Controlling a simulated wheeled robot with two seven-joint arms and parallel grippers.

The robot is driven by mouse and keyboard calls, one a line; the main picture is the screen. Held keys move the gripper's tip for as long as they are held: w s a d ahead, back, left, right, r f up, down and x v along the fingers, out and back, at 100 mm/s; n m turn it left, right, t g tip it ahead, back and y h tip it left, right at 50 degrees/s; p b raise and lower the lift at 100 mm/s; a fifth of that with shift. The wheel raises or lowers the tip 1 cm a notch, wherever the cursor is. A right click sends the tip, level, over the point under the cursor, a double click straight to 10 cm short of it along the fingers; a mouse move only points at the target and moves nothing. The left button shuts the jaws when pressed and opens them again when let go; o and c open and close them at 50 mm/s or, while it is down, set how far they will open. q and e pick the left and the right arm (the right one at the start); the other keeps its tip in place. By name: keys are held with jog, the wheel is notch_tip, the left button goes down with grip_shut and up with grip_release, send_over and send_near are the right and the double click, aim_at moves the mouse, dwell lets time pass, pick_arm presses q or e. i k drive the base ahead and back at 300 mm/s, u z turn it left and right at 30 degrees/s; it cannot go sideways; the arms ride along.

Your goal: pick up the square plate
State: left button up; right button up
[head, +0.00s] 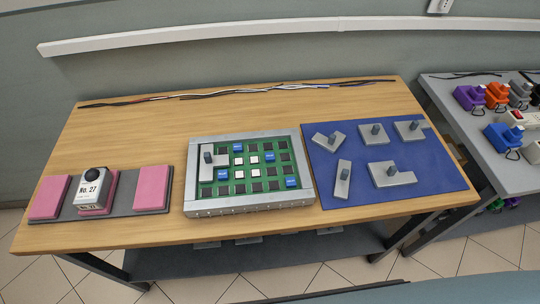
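Several grey plates with dark knobs lie on a blue mat (440,178) at the right of the wooden table. The one at the back middle, a squarish plate (381,139), looks most like the square plate and lies flat, apart from its neighbours. Around it are a back left plate (322,139), a back right plate (405,135), a narrow bar plate (342,189) and a wider front plate (402,179). Neither of my grippers is in view.
A metal-framed green board (262,205) with chips and one grey plate (220,161) stands mid-table. At left, a block labelled No. 27 (88,193) stands among pink pads (153,187). Cables (240,92) lie along the back. A grey side table (480,145) holds coloured connectors.

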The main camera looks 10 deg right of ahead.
aim_at(372, 134)
jog(key=u, duration=2.6)
jog(key=k, duration=1.65)
jog(key=z, duration=1.55)
